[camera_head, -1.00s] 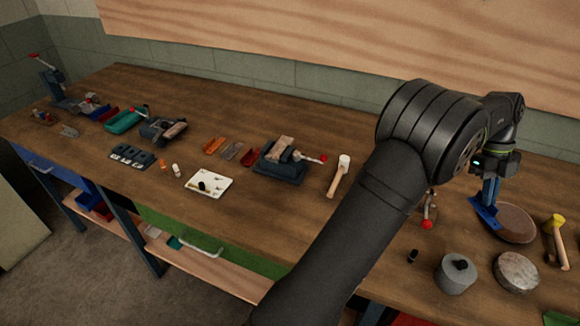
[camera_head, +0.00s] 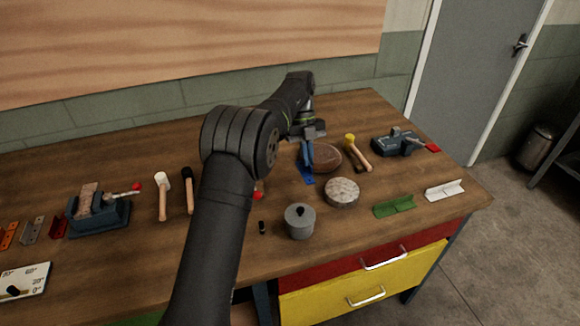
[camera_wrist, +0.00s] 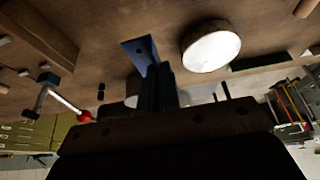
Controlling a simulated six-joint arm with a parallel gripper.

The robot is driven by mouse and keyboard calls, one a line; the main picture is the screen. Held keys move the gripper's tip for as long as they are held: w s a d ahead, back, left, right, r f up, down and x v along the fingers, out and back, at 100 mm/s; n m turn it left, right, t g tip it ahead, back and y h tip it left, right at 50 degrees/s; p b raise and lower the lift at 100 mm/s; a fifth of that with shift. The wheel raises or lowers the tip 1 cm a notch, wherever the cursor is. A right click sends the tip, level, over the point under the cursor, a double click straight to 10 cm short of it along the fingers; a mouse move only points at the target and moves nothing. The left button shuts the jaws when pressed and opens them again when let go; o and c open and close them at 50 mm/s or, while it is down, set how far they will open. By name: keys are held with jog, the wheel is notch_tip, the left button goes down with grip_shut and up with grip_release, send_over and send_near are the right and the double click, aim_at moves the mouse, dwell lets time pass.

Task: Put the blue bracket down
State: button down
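The blue bracket (camera_head: 305,173) is at the back right of the bench, just left of a round brown disc. One flange points up into my gripper (camera_head: 308,140) and the other lies low over the bench top. My gripper points down and is shut on the upright flange. In the wrist view the bracket (camera_wrist: 141,53) shows its flat flange with a hole, beyond my dark gripper fingers (camera_wrist: 158,90). I cannot tell whether the bracket touches the bench.
The brown disc (camera_head: 325,157) is close beside the bracket. A mottled round block (camera_head: 342,192), a grey lidded pot (camera_head: 300,221) and a yellow-headed mallet (camera_head: 358,153) are nearby. A green bracket (camera_head: 395,206) and a white bracket (camera_head: 444,190) lie at the right, below a vise (camera_head: 398,143).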

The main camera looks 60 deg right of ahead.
jog(key=w+f, duration=0.1)
jog(key=w+d+f, duration=0.1)
jog(key=w, duration=0.1)
jog(key=w+f, duration=0.1)
jog(key=shift+w+d, duration=0.25)
jog(key=shift+w, duration=0.15)
jog(key=shift+f, duration=2.05)
jog(key=c, duration=1.7)
grip_release()
jog(key=shift+f, duration=0.15)
jog(key=shift+v, duration=3.95)
jog(key=shift+f, duration=0.1)
